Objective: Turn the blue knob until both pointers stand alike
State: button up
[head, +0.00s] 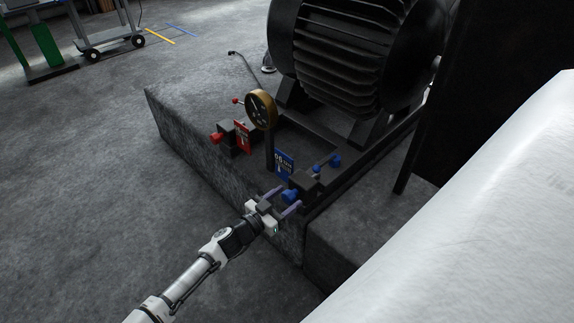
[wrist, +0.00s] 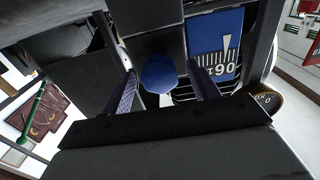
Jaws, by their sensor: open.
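The blue knob (head: 290,196) sits at the near end of a dark block on the plinth. My gripper (head: 288,199) is open around it, with one purple finger on each side. In the wrist view the blue knob (wrist: 158,74) lies between the fingers, with a visible gap to each. The blue scale plate (head: 285,162) stands behind it. In the wrist view this plate (wrist: 216,40) shows white marks and a white pointer (wrist: 227,41). The red scale plate (head: 242,137) is farther left; its pointer is too small to read.
A red knob (head: 216,138) sits beside the red plate. A brass-rimmed wheel or dial (head: 261,110) stands between the plates. A large black finned machine (head: 345,55) is behind. A pale slanted surface (head: 480,220) fills the right.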

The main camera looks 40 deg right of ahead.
jog(key=shift+d, duration=0.55)
jog(key=c, duration=1)
jog(key=shift+m, duration=0.4)
